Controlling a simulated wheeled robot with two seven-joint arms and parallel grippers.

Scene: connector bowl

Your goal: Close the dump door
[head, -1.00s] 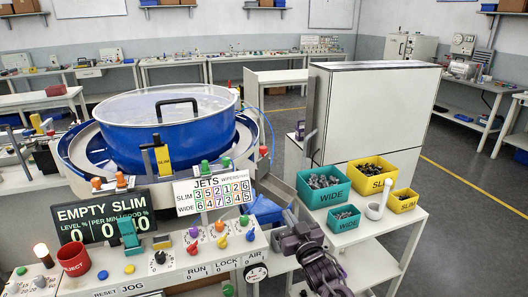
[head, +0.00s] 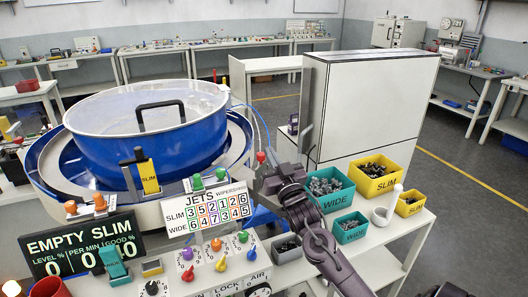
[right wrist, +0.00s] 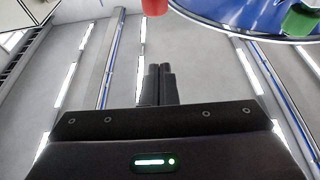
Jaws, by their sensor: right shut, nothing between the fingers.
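The blue feeder bowl (head: 150,135) with a clear lid and black handle stands at left in the head view. I cannot clearly pick out the dump door on it. A red knob (head: 261,157) on a thin stem stands at the bowl's right side. My right gripper (head: 262,176) is beside the bowl, close to this knob. In the right wrist view its fingers (right wrist: 158,85) are together and empty. A red piece (right wrist: 154,6) shows beyond the fingertips, apparently the knob, with a gap between. The bowl's blue rim (right wrist: 260,15) is at upper right. My left gripper is out of view.
Green and yellow bins (head: 375,175) of small parts stand on the white side table at right, close to my right arm. The control panel (head: 205,262) and sign boards are in front of the bowl. A tall white cabinet (head: 370,105) stands behind.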

